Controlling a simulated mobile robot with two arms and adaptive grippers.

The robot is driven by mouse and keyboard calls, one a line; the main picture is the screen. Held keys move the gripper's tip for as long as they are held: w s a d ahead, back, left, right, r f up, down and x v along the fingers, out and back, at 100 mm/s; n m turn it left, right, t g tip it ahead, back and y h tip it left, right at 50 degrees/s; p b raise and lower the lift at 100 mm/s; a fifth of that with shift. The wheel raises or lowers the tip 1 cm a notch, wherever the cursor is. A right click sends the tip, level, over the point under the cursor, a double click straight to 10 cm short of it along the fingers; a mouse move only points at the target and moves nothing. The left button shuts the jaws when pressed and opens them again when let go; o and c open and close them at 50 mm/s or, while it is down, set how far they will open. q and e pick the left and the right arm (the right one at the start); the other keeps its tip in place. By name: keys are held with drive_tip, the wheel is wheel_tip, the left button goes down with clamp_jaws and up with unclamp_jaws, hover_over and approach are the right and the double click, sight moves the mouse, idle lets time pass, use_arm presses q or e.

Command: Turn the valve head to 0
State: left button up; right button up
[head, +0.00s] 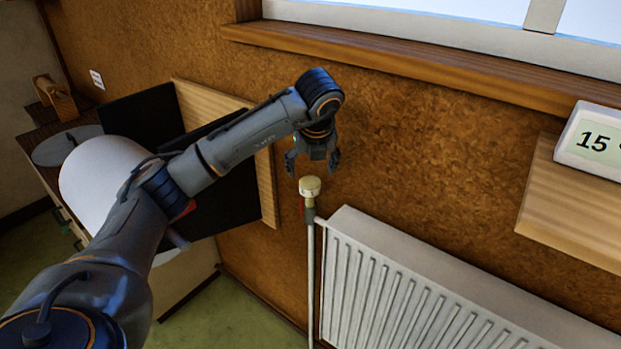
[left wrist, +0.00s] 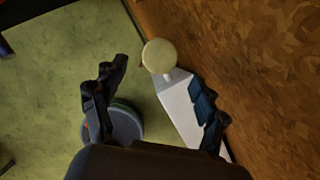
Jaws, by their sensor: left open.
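The valve head (head: 310,187) is a small cream cap on top of a thin pipe at the left end of the radiator. My left gripper (head: 312,164) is open just above the valve head, with its fingers pointing down and apart from it. In the left wrist view the valve head's round top (left wrist: 159,56) lies beyond the open fingers of my left gripper (left wrist: 162,85), between them and toward the top of the picture. No scale marks are readable on the valve head. My right gripper is out of view.
The white radiator (head: 430,290) runs along the brown wall to the right of the valve. A wooden window sill (head: 420,65) is above. A display reading 15 (head: 595,140) stands on a wooden shelf (head: 570,205) at right. A desk with a lamp-like white cylinder is at left.

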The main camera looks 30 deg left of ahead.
use_arm(q)
drive_tip(key=shift+v, duration=2.4)
drive_tip(key=shift+d+f, duration=0.1)
